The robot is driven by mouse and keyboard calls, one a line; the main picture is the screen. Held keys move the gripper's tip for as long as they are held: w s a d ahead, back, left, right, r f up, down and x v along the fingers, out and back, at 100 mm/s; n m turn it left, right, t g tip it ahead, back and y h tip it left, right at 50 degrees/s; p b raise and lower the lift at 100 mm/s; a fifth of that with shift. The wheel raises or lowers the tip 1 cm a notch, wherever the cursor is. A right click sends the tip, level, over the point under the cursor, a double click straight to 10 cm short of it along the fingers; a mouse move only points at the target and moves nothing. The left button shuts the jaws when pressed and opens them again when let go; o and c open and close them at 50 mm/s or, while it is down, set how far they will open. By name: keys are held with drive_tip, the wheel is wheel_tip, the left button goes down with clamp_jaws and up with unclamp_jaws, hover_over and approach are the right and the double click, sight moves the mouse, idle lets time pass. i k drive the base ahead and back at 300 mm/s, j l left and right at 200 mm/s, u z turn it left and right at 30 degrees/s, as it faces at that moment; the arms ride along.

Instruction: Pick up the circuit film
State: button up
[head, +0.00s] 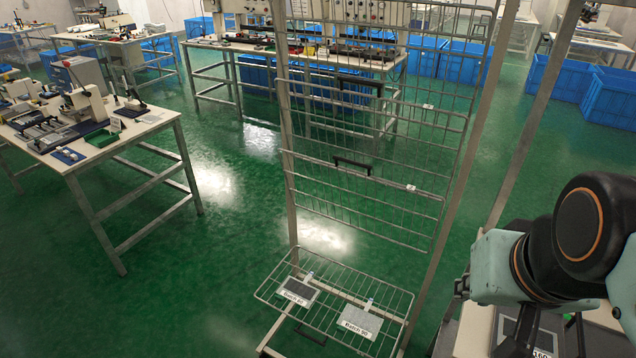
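My gripper (552,340) is at the bottom right, pointing down over a light work surface. Two dark fingers show with a gap between them, and their tips are cut off or hard to make out. Below and between the fingers, a dark flat piece and a white label with partly hidden print (541,354) show on that surface. On the low wire shelf lie two flat pieces with printed labels: a dark-faced one (298,289) on the left and a grey one (360,321) on the right. I cannot tell which piece is the circuit film.
A tall wire rack (370,180) with hinged wire shelves stands left of my arm; its lowest shelf (335,298) is folded down. A cluttered workbench (95,150) is at the left. Blue crates (612,100) stand at the back right. Green floor is open between.

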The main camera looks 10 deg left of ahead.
sight(298, 292)
drive_tip(key=u, duration=1)
drive_tip(key=i+j+z, duration=0.2)
drive_tip(key=i+j, duration=0.7)
drive_tip(key=j, duration=0.15)
drive_tip(key=i+j, duration=0.35)
drive_tip(key=j+z, duration=0.2)
drive_tip(key=l, duration=0.1)
